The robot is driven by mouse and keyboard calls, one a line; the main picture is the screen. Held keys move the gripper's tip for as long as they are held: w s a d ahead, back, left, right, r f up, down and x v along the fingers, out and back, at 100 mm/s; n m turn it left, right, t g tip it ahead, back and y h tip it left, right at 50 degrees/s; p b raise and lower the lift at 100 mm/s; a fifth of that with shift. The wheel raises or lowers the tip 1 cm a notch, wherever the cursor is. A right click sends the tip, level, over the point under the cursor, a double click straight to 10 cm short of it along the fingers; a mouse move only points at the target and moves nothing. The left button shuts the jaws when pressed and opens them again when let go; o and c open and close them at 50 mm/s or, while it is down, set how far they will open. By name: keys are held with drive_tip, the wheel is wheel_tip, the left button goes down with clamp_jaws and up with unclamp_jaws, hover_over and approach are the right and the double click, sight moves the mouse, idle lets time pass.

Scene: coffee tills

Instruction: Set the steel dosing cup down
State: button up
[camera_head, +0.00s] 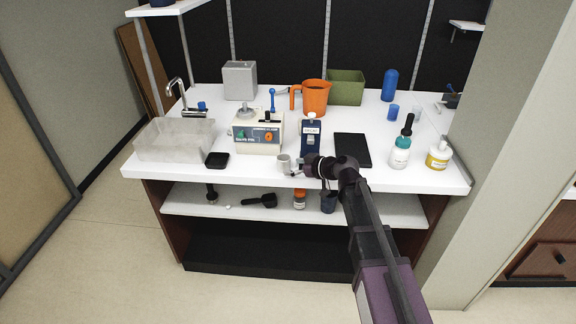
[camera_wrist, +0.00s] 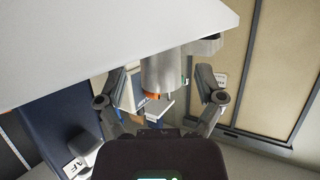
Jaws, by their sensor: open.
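The steel dosing cup (camera_head: 284,162) stands near the front edge of the white counter (camera_head: 232,180), left of my gripper (camera_head: 299,168). In the wrist view the cup (camera_wrist: 163,70) is a grey metal cylinder with a handle at its upper right. Its one end meets the white counter surface (camera_wrist: 90,45) there. My gripper (camera_wrist: 165,84) is open, with one finger on each side of the cup and visible gaps between. The inside of the cup cannot be seen.
A grinder-like machine (camera_head: 258,132) and a blue labelled device (camera_head: 311,136) stand behind the cup. A black pad (camera_head: 353,150) lies to the right, a small black scale (camera_head: 217,159) to the left. Bottles (camera_head: 400,153) stand further right. The front counter strip is mostly clear.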

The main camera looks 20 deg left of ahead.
drive_tip(key=p+v, duration=0.3)
drive_tip(key=v, duration=0.7)
drive_tip(key=shift+d, duration=0.15)
idle(0.5)
drive_tip(key=s+d+f+m+g+h, duration=0.1)
drive_tip(key=s+d+f+m+h, duration=0.2)
drive_tip(key=d, duration=0.7)
drive_tip(key=s+d+f+m+g+h, duration=0.1)
drive_tip(key=s+d+f+m+h, duration=0.3)
drive_tip(key=d, duration=0.6)
drive_tip(key=s+d+f+m+g+h, duration=0.2)
drive_tip(key=s+d+f+m+h, duration=0.2)
drive_tip(key=d, duration=0.6)
drive_tip(key=s+m+h, duration=0.2)
drive_tip(key=s+m, duration=0.1)
drive_tip(key=shift+s+d+f+m, duration=0.15)
drive_tip(key=shift+s+d+m, duration=0.1)
drive_tip(key=shift+s+m, duration=0.1)
drive_tip(key=shift+p, duration=0.35)
wheel_tip(320, 180, up, 16)
drive_tip(key=p, duration=1.6)
